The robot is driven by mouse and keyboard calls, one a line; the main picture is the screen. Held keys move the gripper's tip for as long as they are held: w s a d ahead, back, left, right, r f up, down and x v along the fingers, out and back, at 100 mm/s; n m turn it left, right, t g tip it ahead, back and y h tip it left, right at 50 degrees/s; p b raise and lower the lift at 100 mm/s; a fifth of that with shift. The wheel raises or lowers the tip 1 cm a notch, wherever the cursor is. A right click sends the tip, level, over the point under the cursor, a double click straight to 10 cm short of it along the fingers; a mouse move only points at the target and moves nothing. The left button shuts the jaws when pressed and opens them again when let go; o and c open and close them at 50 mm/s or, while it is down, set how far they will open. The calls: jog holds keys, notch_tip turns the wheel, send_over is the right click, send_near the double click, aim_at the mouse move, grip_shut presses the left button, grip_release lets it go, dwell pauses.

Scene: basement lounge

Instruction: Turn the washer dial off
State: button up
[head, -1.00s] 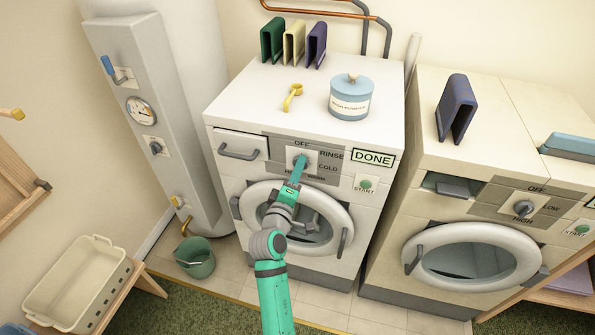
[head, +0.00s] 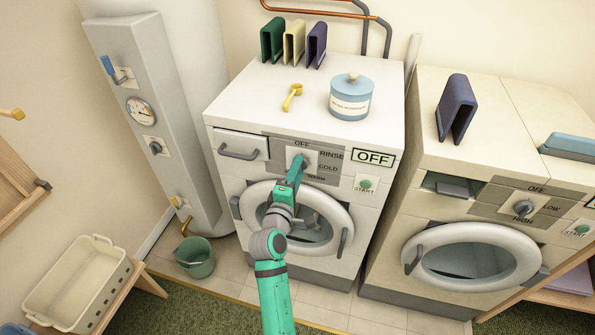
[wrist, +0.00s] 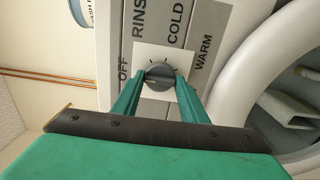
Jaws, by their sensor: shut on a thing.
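The white washer (head: 240,110) stands in the middle of the head view. Its display (head: 373,158) reads OFF. Its dark grey dial (wrist: 160,80) sits on a white plate in the wrist view, with the labels OFF, RINSE, COLD and WARM around it. The dial's pointer mark faces left in that view, towards the OFF label. My green gripper (wrist: 159,87) has one finger on each side of the dial and is shut on it. In the head view my gripper (head: 301,163) reaches the washer's panel and hides most of the dial.
A blue lidded jar (head: 351,98), a yellow scoop (head: 292,97) and several upright coloured holders stand on the washer. The round washer door (head: 262,191) is below my gripper. A dryer-like machine (head: 440,145) stands at right, a grey water-heater panel (head: 150,110) at left.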

jog(key=shift+d, duration=0.1)
jog(key=o, duration=1)
jog(key=shift+o, duration=0.2)
jog(key=v, duration=1)
jog(key=shift+s, duration=0.35)
